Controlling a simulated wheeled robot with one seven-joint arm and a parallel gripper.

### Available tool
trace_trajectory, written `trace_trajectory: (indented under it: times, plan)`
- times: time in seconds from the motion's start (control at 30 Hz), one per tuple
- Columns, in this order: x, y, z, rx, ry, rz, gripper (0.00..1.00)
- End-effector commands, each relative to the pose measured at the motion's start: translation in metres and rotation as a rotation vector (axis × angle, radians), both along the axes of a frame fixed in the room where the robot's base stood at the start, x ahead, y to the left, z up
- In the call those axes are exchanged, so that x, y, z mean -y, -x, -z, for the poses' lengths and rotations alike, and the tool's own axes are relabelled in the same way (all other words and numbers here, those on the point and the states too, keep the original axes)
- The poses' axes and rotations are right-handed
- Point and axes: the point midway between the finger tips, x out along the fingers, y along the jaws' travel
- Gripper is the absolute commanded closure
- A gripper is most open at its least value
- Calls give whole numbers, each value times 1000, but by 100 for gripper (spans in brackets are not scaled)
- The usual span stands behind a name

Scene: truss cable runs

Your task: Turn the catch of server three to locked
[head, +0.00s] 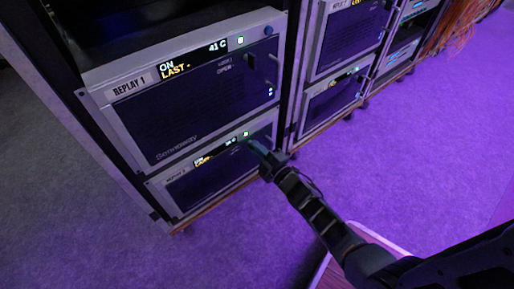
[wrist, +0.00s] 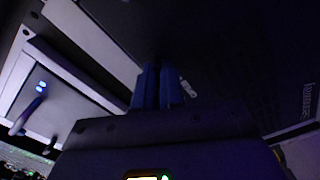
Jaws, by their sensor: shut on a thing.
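My gripper (head: 254,146) reaches the front of the lower server (head: 218,180) in the near rack, at the upper right of its panel. Its label is too small to read surely, so I cannot tell its number. In the wrist view the blue fingers (wrist: 157,86) are close together against the dark panel. They are shut on what appears to be this server's catch, which the fingers hide. I cannot tell whether that catch stands at open or locked.
The server marked REPLAY 1 (head: 190,105) sits above, with its own dark catch (head: 250,62) and a lit display reading ON, LAST, 41 C. More racked servers (head: 335,95) stand to the right. Orange cables (head: 455,30) hang far right. The purple-lit floor (head: 420,150) is clear.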

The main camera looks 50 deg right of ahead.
Motion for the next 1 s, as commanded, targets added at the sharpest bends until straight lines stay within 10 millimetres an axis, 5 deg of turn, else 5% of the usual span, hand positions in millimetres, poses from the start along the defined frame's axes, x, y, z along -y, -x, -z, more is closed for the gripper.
trace_trajectory:
  times: [1.0]
  plan:
    - [-1, 0, 1, 251, -884, -2, 100]
